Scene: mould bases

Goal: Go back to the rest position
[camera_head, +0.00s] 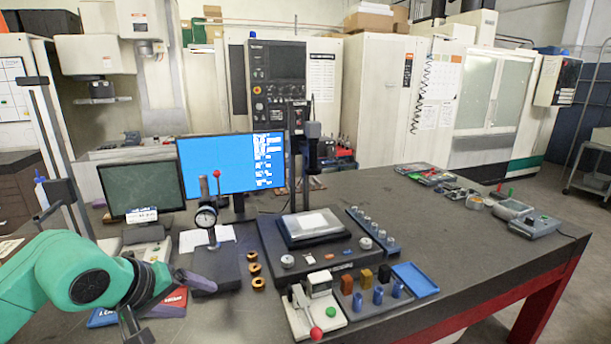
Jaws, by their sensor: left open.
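My left arm, green with a dark wrist, comes in from the left over the near left of the dark table (463,240). My left gripper (164,304) is open, its two dark fingers well apart, with nothing seen between them. It is near a red and a blue box lying on the table, partly hidden behind it. My right gripper is not in view. A grey holder with orange, yellow and blue pieces (365,277) stands at the front middle, well right of my left gripper. A blue tray (415,279) lies beside it.
A dial gauge on a stand (206,219) and several small brass rings (253,268) are right of my gripper. A measuring machine (315,240) stands mid-table, with two monitors (232,165) behind. The table's right front has free room; tools lie along its far right.

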